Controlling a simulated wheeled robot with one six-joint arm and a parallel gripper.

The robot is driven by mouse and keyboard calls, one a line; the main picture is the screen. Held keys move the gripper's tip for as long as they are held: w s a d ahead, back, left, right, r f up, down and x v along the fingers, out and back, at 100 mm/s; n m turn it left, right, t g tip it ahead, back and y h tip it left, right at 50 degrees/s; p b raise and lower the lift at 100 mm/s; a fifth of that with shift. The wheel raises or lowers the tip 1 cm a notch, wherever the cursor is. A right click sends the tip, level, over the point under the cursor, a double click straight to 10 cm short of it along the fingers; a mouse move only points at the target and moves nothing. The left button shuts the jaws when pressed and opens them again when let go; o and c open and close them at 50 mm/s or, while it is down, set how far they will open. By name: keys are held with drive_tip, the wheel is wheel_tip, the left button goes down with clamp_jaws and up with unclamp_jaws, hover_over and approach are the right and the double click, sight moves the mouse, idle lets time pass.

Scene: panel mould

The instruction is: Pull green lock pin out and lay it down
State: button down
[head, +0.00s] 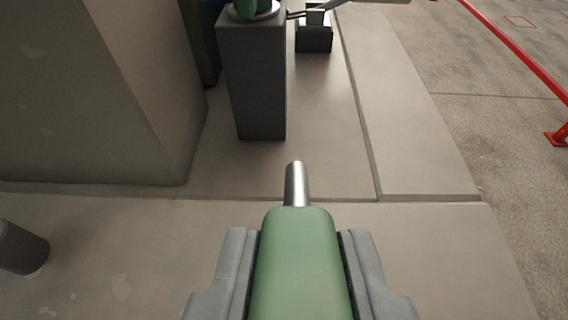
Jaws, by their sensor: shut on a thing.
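The green lock pin (300,262) has a thick green handle and a silver metal tip (296,184). My gripper (300,268) is shut on the handle, with one grey finger on each side. The tip points away from me, toward the top of the view, and it is clear of any hole. The pin appears above the pale concrete floor; how high I cannot tell.
A large concrete block (95,95) is at left, a dark cylinder (20,248) at lower left, and a red rail (520,55) at right.

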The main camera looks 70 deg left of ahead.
drive_tip(key=shift+f, duration=4.2)
drive_tip(key=c, duration=1.1)
unclamp_jaws()
drive_tip(key=shift+d, duration=0.15)
